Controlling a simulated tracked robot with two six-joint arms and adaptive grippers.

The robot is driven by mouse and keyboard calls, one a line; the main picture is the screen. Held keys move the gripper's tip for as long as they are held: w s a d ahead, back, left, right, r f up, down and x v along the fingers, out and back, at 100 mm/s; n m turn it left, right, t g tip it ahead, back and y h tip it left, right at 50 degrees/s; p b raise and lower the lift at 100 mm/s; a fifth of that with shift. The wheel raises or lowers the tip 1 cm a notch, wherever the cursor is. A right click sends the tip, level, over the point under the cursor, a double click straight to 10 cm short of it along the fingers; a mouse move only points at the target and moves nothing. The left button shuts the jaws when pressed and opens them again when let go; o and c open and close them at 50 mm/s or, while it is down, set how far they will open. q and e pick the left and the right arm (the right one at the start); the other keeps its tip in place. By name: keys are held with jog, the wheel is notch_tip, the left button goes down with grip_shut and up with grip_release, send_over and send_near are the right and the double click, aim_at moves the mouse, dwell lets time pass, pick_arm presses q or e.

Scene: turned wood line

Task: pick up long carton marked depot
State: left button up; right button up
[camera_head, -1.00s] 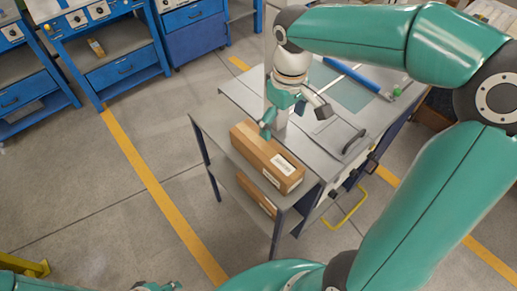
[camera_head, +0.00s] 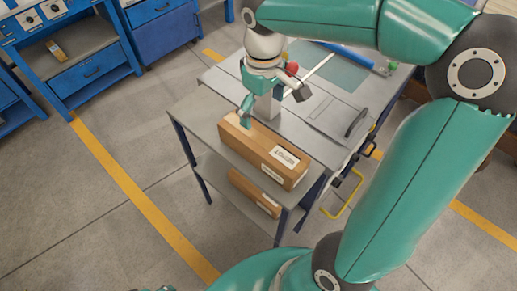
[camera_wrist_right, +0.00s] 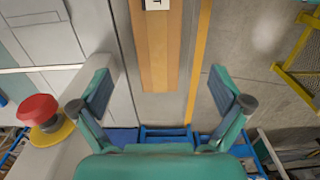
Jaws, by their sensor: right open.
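The long brown carton (camera_head: 262,150) lies on the near left side of the grey bench top. Its white top label (camera_head: 285,158) appears to read DEPOT. My right gripper (camera_head: 272,99) is open above the carton's far end, one finger over that end. In the right wrist view the carton (camera_wrist_right: 158,50) lies between the lines of the two open fingers (camera_wrist_right: 159,88), with clear space on both sides and nothing held. A small teal and dark part at the head view's bottom edge (camera_head: 155,289) may be my left gripper; its jaws cannot be made out.
A second brown carton (camera_head: 254,193) lies on the shelf below. A grey post and a red knob (camera_head: 291,68) stand close to my right gripper; the knob (camera_wrist_right: 38,108) also shows in the wrist view. A black handle (camera_head: 355,122) is right of the carton. Blue workbenches (camera_head: 90,75) stand behind.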

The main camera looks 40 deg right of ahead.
aim_at(262, 141)
notch_tip(262, 141, down, 12)
jog(key=shift+r+b, duration=0.1)
jog(key=shift+b, duration=0.2)
jog(key=shift+w+d+f, duration=0.1)
jog(key=shift+f, duration=1.3)
jog(key=shift+w+d+f, duration=0.1)
jog(key=shift+f, duration=1.25)
jog(key=shift+s, duration=0.1)
jog(key=c, duration=1.4)
jog(key=shift+r, duration=0.15)
